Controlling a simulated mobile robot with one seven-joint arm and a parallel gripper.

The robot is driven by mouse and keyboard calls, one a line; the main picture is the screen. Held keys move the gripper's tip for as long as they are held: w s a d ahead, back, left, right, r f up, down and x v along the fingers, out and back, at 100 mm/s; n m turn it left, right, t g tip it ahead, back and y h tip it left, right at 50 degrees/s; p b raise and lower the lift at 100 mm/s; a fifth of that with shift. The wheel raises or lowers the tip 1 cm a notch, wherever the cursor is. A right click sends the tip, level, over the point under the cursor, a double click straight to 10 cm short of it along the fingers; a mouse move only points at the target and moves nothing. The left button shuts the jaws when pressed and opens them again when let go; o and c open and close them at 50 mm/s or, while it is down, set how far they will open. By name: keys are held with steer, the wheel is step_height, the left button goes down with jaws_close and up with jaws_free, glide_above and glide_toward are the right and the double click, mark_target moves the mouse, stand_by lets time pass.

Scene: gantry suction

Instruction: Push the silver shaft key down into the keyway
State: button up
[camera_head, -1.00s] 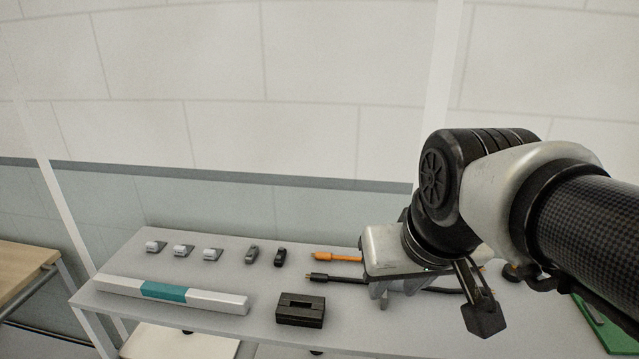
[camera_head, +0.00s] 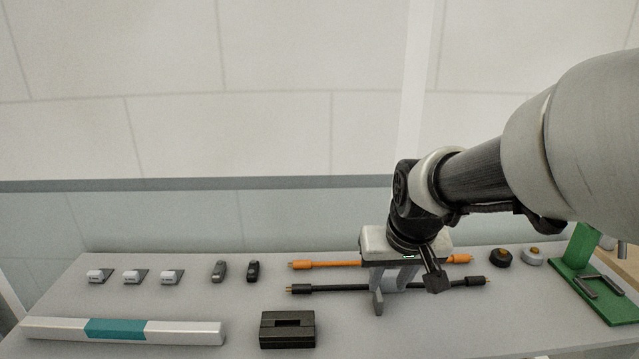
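I cannot pick out the silver shaft key with certainty. A black block (camera_head: 287,332) with a rectangular slot in its top stands at the front middle of the table; I cannot tell whether this slot is the keyway. My gripper (camera_head: 384,298) points down over the middle of the table, in front of an orange rod (camera_head: 325,264) and a black rod (camera_head: 330,289).
A long white bar (camera_head: 185,333) with a teal middle lies front left. Several white switch-like parts (camera_head: 132,276), a grey part (camera_head: 219,271) and a black part (camera_head: 253,271) lie behind. Round knobs (camera_head: 501,257) and a green fixture (camera_head: 580,290) stand at right.

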mark_target(379, 294)
steer(key=x, duration=0.3)
steer(key=b+x, duration=0.1)
steer(key=x, duration=0.5)
steer(key=shift+w+a+r, duration=0.15)
steer(key=shift+w, duration=0.1)
steer(key=shift+c, duration=0.4)
jaws_close()
